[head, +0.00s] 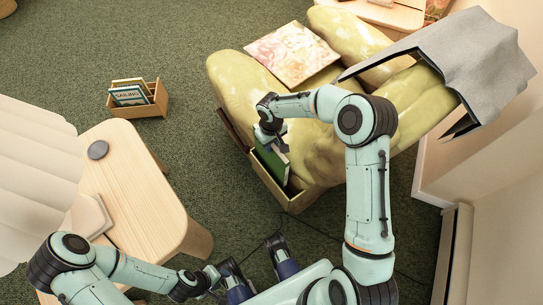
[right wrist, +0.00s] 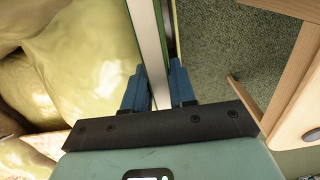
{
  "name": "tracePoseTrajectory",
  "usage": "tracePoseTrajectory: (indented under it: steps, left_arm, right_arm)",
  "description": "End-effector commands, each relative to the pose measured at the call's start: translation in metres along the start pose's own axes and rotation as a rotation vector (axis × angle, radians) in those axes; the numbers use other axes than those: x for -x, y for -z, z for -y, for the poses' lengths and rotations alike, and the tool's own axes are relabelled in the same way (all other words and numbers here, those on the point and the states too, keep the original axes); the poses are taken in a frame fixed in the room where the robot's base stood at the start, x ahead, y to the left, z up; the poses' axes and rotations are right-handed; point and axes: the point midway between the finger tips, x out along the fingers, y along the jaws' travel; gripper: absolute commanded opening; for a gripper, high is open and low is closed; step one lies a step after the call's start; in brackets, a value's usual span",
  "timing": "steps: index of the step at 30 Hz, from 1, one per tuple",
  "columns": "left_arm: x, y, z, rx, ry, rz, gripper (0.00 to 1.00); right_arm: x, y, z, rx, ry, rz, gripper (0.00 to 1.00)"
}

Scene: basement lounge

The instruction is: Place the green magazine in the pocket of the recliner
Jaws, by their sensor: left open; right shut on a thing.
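The recliner (head: 325,150) is yellow-green and lumpy, right of centre in the head view. A tan pocket (head: 268,182) runs along its near-left side. My right gripper (head: 273,140) is shut on the green magazine (head: 272,164), held upright at the pocket; I cannot tell how deep its lower edge sits. In the right wrist view the magazine (right wrist: 150,45) shows edge-on as a white and green strip between the blue fingers (right wrist: 153,85), beside the recliner's cushions (right wrist: 75,60). My left gripper (head: 212,282) is open low in the head view, apart from the recliner.
A wooden table (head: 135,190) with a dark round disc (head: 98,150) stands at left. A wooden box with books (head: 140,106) sits on the green carpet (head: 190,60). A patterned cushion (head: 291,54) and a grey blanket (head: 475,55) lie on the recliner. A wall (head: 500,230) is at right.

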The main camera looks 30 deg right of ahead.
Motion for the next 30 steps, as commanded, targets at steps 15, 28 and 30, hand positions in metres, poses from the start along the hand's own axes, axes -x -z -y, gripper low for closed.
tracePoseTrajectory:
  steps: [15,28,30]
  left_arm:
    - [-0.007,0.005,0.001,-0.002,-0.003,-0.013,0.43]
    - [-0.009,0.006,0.001,-0.002,-0.004,-0.017,0.43]
    - [-0.009,0.006,0.001,-0.002,-0.004,-0.018,0.43]
  right_arm:
    - [-0.066,0.0,0.0,0.0,0.001,0.001,0.0]
    - [-0.084,0.001,-0.001,-0.001,-0.001,-0.002,0.0]
    - [-0.084,0.001,-0.001,-0.001,-0.001,-0.002,0.36]
